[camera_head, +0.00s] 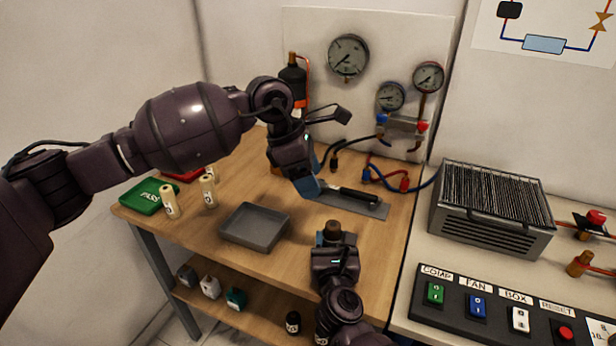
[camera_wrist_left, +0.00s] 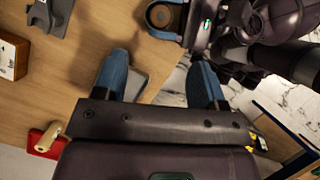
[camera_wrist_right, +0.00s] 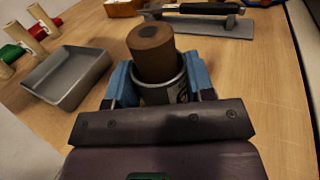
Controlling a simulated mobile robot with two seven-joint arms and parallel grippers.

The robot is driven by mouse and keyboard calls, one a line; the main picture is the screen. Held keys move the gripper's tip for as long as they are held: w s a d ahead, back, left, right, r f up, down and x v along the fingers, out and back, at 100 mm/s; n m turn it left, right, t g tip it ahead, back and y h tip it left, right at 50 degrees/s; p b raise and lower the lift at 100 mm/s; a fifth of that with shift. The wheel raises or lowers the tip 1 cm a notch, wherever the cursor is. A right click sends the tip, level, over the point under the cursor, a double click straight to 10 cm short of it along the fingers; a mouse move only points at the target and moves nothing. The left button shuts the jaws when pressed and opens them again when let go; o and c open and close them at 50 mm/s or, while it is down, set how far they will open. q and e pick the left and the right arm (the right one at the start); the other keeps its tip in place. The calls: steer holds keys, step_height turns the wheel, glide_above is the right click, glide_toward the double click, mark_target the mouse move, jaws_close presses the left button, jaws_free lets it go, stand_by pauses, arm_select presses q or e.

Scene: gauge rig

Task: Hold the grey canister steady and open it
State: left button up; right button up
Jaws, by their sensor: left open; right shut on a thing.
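The grey canister (camera_wrist_right: 165,95) stands upright between the blue fingers of my right gripper (camera_wrist_right: 158,88), which is shut on its body. Its brown round cap (camera_wrist_right: 152,52) sits on top; the cap also shows in the head view (camera_head: 332,228) and at the top of the left wrist view (camera_wrist_left: 160,15). The fingers hide the sides of the canister. My left gripper (camera_head: 312,187) is open and empty, above the bench and behind the canister in the head view. Its two blue fingers (camera_wrist_left: 160,82) are spread apart in the left wrist view, away from the cap.
A grey tray (camera_head: 230,228) lies left of the canister. A black-handled tool (camera_head: 352,197) rests on a grey mat (camera_head: 378,210) behind it. Cream cylinders (camera_head: 170,202) stand by a green PASS tray (camera_head: 140,196). Hoses and gauges are at the back; a switch panel (camera_head: 440,312) is at right.

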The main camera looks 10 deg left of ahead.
mark_target(331, 224)
arm_select(q)
steer(key=shift+m, duration=0.7)
steer(key=x, duration=1.2)
steer(key=shift+s+a+f, duration=0.1)
steer(key=shift+a+f, duration=0.1)
steer(key=shift+f, duration=0.05)
steer(key=c, duration=1.1)
steer(key=shift+r, duration=0.4)
steer(key=shift+r, duration=0.35)
steer(key=shift+r, duration=0.45)
